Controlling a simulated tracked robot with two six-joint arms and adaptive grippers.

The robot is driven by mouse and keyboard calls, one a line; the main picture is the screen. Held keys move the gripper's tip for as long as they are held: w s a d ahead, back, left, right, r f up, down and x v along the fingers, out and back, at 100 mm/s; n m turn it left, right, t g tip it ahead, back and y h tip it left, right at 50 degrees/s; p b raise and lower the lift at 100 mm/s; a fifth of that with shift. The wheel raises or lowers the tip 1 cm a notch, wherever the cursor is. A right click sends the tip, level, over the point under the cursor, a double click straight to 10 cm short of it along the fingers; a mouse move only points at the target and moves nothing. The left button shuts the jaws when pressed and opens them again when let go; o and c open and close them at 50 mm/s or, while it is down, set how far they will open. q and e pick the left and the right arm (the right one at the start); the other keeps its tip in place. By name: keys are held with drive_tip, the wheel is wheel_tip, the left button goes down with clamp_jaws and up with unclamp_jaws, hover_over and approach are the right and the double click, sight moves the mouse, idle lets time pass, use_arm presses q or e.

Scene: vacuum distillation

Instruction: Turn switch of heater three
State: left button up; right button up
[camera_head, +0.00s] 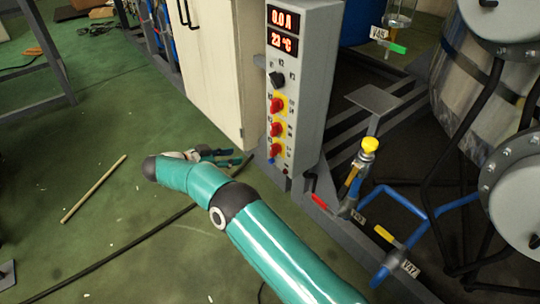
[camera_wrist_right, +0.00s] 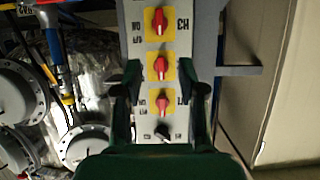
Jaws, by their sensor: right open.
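A grey control panel (camera_head: 304,75) carries a black knob (camera_head: 276,80) with several red switches on yellow plates below it. The lowest red switch (camera_head: 275,149) appears to be the one labelled H3 in the right wrist view (camera_wrist_right: 159,22), where the panel shows upside down. My right gripper (camera_head: 236,156) is open and empty, left of the panel's lower part in the head view. In the right wrist view its dark green fingers (camera_wrist_right: 162,88) flank the panel's other switches, with H3 beyond the fingertips; I see no contact. My left gripper is out of view.
A cream cabinet (camera_head: 205,65) stands just left of the panel. Valves with a yellow knob (camera_head: 370,145) and blue pipes (camera_head: 400,200) are right of it. A wooden stick (camera_head: 93,188) and a black cable (camera_head: 120,255) lie on the green floor.

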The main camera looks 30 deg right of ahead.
sight(271, 150)
drive_tip(key=b+x, duration=0.5)
drive_tip(key=x, duration=1)
drive_tip(key=shift+a+f, duration=0.1)
drive_tip(key=shift+f, duration=0.05)
drive_tip(key=shift+b+x, duration=0.3)
drive_tip(key=shift+x, duration=0.55)
clamp_jaws()
